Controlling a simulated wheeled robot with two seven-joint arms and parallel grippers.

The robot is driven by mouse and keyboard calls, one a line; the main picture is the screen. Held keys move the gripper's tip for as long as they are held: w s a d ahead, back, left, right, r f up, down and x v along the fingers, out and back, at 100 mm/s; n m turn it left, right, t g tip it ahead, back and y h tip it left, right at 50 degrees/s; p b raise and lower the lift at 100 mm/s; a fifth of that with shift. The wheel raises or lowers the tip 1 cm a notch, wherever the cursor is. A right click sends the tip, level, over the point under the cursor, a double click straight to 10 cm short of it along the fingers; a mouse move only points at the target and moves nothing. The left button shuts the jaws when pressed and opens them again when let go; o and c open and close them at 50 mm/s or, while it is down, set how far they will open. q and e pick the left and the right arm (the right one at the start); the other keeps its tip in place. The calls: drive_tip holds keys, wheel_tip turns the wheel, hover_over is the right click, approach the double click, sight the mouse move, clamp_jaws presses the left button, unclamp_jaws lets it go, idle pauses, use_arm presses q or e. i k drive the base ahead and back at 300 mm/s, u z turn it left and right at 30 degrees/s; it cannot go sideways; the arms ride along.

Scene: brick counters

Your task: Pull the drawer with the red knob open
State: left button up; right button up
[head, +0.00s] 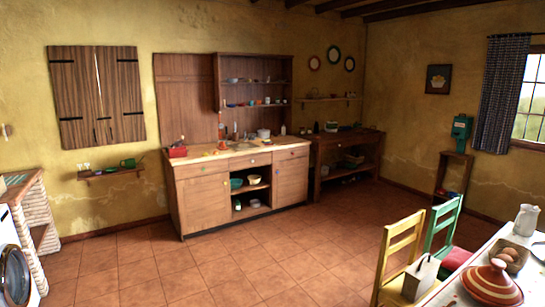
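A wooden counter cabinet (205,203) stands against the far wall, left of the picture's middle. Under its pale worktop runs a row of drawer fronts: a left drawer (201,170), a middle drawer (250,162) and a right drawer (291,154). All three look closed. Their knobs are too small at this distance for me to tell which one is red. Neither of my grippers is in the head view.
Open tiled floor (240,258) lies in front of the cabinet. A yellow chair (401,240), a green chair (443,225) and a table with a red tagine (491,284) stand at the right. A washing machine (8,250) and brick counter (35,225) are at the left.

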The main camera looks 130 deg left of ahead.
sight(285, 154)
drive_tip(key=u, duration=4.25)
drive_tip(key=i, duration=1.2)
drive_tip(key=z, duration=0.3)
drive_tip(key=i, duration=2.7)
drive_tip(key=u, duration=0.3)
drive_tip(key=i, duration=2.3)
drive_tip(key=u, duration=0.75)
drive_tip(key=i, duration=1.85)
drive_tip(key=u, duration=0.35)
